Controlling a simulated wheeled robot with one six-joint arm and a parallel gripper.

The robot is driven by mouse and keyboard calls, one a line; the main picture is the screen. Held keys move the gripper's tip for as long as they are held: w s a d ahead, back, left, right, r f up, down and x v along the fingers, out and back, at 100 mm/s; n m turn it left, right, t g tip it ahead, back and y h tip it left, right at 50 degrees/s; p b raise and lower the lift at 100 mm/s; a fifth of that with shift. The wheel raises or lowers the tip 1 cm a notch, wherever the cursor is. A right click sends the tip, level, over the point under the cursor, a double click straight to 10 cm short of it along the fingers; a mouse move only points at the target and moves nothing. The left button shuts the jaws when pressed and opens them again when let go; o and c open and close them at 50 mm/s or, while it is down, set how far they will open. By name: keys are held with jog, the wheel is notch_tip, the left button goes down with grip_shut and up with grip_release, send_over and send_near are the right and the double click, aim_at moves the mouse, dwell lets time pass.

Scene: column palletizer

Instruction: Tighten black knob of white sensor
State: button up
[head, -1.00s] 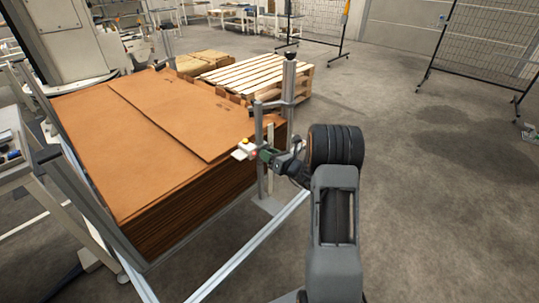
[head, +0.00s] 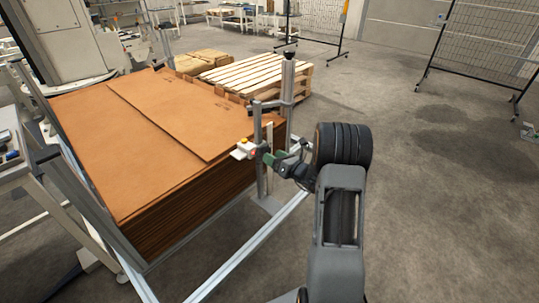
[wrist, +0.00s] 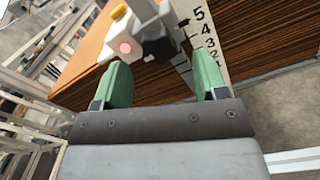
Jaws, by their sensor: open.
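The white sensor (head: 242,150) sits on a metal post at the near right corner of the cardboard stack. In the wrist view the white sensor (wrist: 127,38) shows an orange button and a lit red spot. A dark grey part (wrist: 158,46) beside it lies ahead of the gap between my fingers; I cannot tell whether it is the black knob. My gripper (head: 271,158) is just right of the sensor. In the wrist view my gripper (wrist: 162,76) has its green fingers wide apart, with nothing held between them.
A wooden pallet (head: 255,75) lies behind.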

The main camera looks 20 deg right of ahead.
jog(key=v, duration=1.1)
